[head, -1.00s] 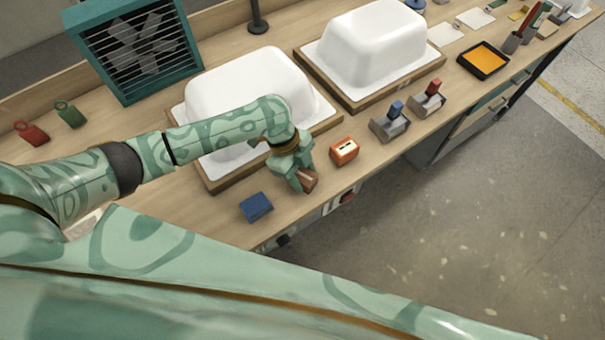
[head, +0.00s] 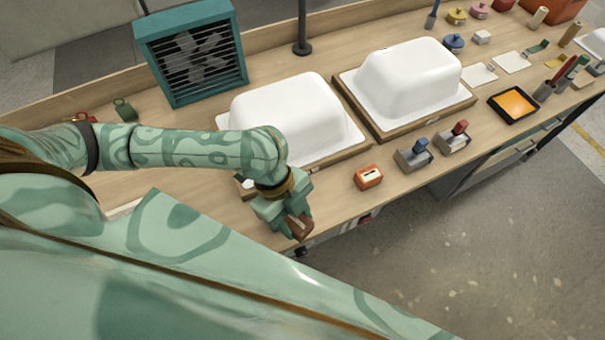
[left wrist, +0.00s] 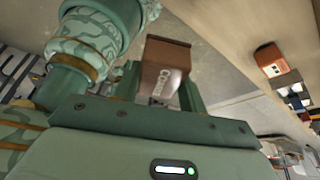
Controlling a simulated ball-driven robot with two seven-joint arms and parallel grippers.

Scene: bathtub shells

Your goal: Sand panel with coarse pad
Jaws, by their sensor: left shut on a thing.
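My left gripper (head: 285,212) is shut on a brown block-shaped pad (head: 300,226), held over the bench's front edge. In the left wrist view the pad (left wrist: 164,68) sits between the fingers, with pale lettering on its side that is hard to read. Two white tub shells stand upside down on wooden bases. The nearer shell (head: 290,112) is behind my left forearm, which hides part of its base. The farther shell (head: 410,78) is to its right. The pad is apart from both shells. My right gripper is not in view.
An orange box (head: 368,177) and two grey holders, with a blue top (head: 413,155) and a red top (head: 453,138), stand along the front edge. A teal fan (head: 190,52) and a black post (head: 302,35) are at the back. An orange-filled tray (head: 513,103) lies right.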

